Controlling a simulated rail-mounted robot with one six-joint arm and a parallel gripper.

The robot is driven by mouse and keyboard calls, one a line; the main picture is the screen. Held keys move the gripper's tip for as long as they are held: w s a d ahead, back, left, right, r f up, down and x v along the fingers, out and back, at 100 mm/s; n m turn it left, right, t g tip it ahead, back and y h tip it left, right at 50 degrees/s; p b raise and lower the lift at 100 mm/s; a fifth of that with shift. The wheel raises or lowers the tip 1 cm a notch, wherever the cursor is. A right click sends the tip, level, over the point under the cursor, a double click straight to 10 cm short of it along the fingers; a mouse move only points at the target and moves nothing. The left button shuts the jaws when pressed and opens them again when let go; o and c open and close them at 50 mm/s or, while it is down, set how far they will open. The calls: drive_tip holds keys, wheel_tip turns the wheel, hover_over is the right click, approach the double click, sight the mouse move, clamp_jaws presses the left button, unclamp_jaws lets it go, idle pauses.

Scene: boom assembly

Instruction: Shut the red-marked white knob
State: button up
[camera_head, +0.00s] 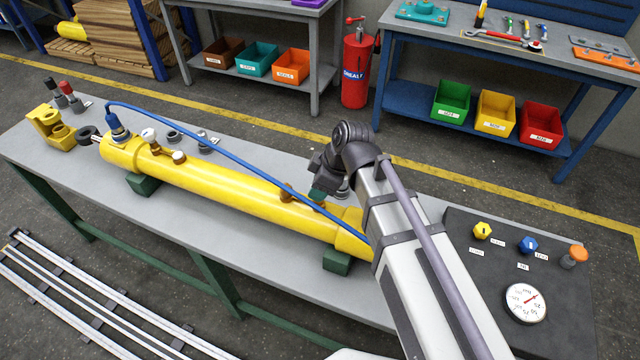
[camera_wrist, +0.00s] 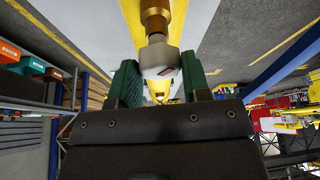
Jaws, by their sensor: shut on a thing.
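The white knob (camera_wrist: 160,66) with a red mark is in the wrist view, between the two green fingers of my gripper (camera_wrist: 157,79). My gripper is shut on it. Beyond the knob is a brass fitting (camera_wrist: 155,18) in line with the yellow cylinder. In the head view my gripper is down at the right half of the yellow cylinder (camera_head: 235,192), and my wrist hides most of it and the knob there. A brown fitting (camera_head: 287,192) shows just left of my gripper.
A blue hose (camera_head: 215,150) runs along the cylinder, close to my gripper. Green blocks (camera_head: 337,261) support the cylinder on the grey bench (camera_head: 175,225). A dark panel at the right holds a yellow knob (camera_head: 482,231), a blue knob (camera_head: 528,245) and a gauge (camera_head: 526,302).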

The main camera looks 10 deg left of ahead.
drive_tip(key=m+t, duration=0.1)
drive_tip(key=m, duration=0.1)
drive_tip(key=m+t, duration=0.1)
drive_tip(key=m, duration=0.2)
drive_tip(key=shift+s+m+h, duration=0.15)
drive_tip(key=shift+m+h, duration=0.15)
drive_tip(key=m, duration=0.2)
drive_tip(key=m+t+h, duration=0.1)
drive_tip(key=m, duration=0.2)
drive_tip(key=shift+t, duration=0.3)
drive_tip(key=o, duration=0.9)
drive_tip(key=shift+r, duration=0.1)
drive_tip(key=p+v, duration=1)
drive_tip(key=shift+s+r, duration=0.15)
drive_tip(key=shift+r, duration=0.1)
drive_tip(key=shift+a, duration=0.1)
